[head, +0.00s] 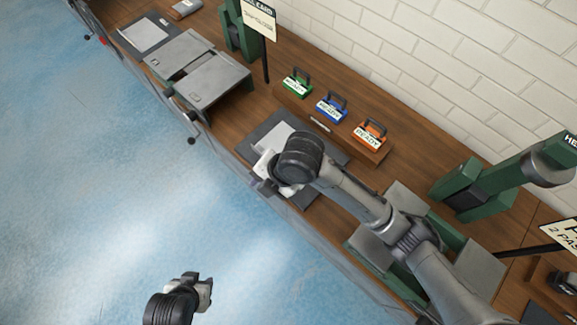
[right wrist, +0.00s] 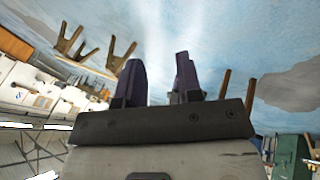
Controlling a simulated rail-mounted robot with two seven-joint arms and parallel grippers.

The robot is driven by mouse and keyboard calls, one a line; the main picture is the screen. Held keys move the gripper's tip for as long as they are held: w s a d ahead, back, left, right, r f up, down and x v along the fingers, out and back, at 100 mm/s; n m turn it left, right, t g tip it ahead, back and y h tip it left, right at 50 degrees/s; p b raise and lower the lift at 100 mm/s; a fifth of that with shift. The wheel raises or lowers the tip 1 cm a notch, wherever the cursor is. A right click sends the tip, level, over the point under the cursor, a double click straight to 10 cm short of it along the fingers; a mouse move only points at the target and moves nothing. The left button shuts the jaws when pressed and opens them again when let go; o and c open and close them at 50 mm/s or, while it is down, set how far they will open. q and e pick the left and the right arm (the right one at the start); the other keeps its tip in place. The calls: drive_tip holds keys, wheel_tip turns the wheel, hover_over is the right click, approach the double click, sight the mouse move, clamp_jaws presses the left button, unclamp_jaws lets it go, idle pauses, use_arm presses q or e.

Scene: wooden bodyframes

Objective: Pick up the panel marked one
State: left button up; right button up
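Each has a small mark near a corner, too small to read, so I cannot tell which is marked one. My right gripper (head: 266,174) is over the front edge of the bench, beside a dark mat with a pale sheet (head: 279,136). In the right wrist view its two fingers (right wrist: 160,82) stand apart with nothing between them. My left gripper (head: 205,288) is over the blue floor, away from the bench; its finger gap is unclear.
Green, blue (head: 332,107) and orange (head: 370,134) handled blocks labelled READY stand on a wooden riser along the brick wall. A green clamp-like stand (head: 470,188) is at the right. A sign on a post (head: 260,18) rises behind the panels. The floor at left is clear.

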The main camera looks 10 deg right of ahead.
drive_tip(key=w+d+f+n+h+b, duration=0.25)
drive_tip(key=w+n+b, duration=0.35)
drive_tip(key=n+b, duration=0.3)
drive_tip(key=w+d+f+n+h+b, duration=0.1)
drive_tip(key=w+f+n+h+b, duration=0.35)
drive_tip(key=b, duration=0.75)
drive_tip(key=shift+n+g+y, duration=0.4)
drive_tip(key=shift+n+y, duration=0.2)
drive_tip(key=shift+n, duration=0.35)
drive_tip(key=f+b, duration=0.1)
drive_tip(key=f, duration=0.1)
drive_tip(key=f+b, duration=0.1)
drive_tip(key=f, duration=0.1)
drive_tip(key=f+b, duration=0.1)
drive_tip(key=f, duration=0.1)
drive_tip(key=shift+w+d+f, duration=0.2)
drive_tip(key=shift+w, duration=0.2)
wheel_tip(320, 180, down, 4)
drive_tip(key=b, duration=0.3)
drive_tip(key=shift+f, duration=0.2)
drive_tip(key=shift+f+b, duration=0.3)
drive_tip(key=shift+f, duration=0.15)
use_arm(q)
wheel_tip(320, 180, down, 30)
drive_tip(key=shift+d+f, duration=0.15)
drive_tip(key=shift+a, duration=0.25)
use_arm(e)
clamp_jaws()
